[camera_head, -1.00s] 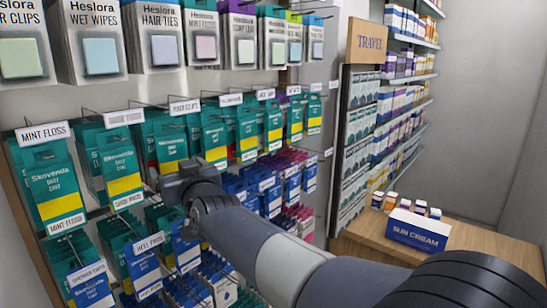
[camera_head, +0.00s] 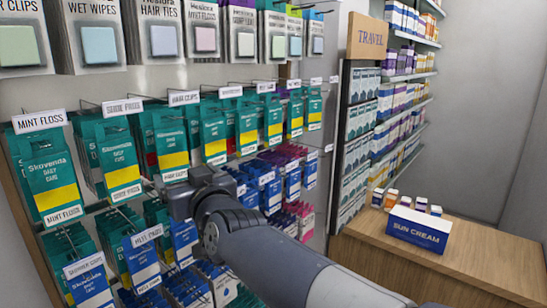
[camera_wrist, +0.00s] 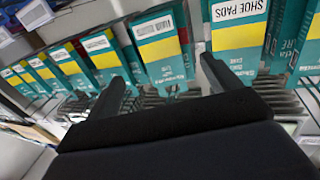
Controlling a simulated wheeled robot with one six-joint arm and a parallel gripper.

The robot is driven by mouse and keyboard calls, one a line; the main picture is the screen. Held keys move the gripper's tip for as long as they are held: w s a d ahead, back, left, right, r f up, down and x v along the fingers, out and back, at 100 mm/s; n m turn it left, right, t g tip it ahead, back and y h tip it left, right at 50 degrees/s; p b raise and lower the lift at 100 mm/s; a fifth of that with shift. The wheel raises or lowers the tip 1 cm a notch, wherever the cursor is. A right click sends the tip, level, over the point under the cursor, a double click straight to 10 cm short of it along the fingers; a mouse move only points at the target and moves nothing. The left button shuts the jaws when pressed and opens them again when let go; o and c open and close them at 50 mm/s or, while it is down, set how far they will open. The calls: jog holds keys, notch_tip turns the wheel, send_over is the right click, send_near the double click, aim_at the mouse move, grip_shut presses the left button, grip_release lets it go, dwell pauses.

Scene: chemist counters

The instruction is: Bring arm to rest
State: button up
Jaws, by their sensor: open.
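My arm reaches from the lower right of the head view toward the rack on the left. My gripper (camera_head: 178,190) is at its end, in front of the hanging teal packs (camera_head: 120,158); its fingertips are hard to make out there. In the wrist view the two dark fingers of my gripper (camera_wrist: 162,84) stand apart, with nothing held between them. Teal and yellow packs (camera_wrist: 158,48) hang just beyond the fingers. I cannot tell whether the fingers touch any pack.
Metal pegs with label holders stick out from the rack (camera_head: 240,75). Blue packs (camera_head: 140,262) hang below. A sun cream box (camera_head: 418,230) stands on the wooden counter (camera_head: 470,255) at right. Stocked shelves (camera_head: 405,100) stand behind. The counter's right part is clear.

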jog(key=p+x, duration=0.2)
jog(key=x, duration=0.5)
jog(key=shift+w+a+r, duration=0.1)
jog(key=shift+w+a, duration=0.1)
jog(key=shift+w, duration=0.15)
jog(key=s+d+b, duration=0.2)
jog(key=b, duration=0.1)
jog(key=shift+d, duration=0.35)
jog(key=b, duration=0.9)
send_near(174, 160)
jog(key=d, duration=0.3)
jog(key=shift+s+d+r+b, duration=0.1)
jog(key=shift+d+r+b, duration=0.3)
jog(key=shift+r+b, duration=0.25)
jog(key=shift+f, duration=0.15)
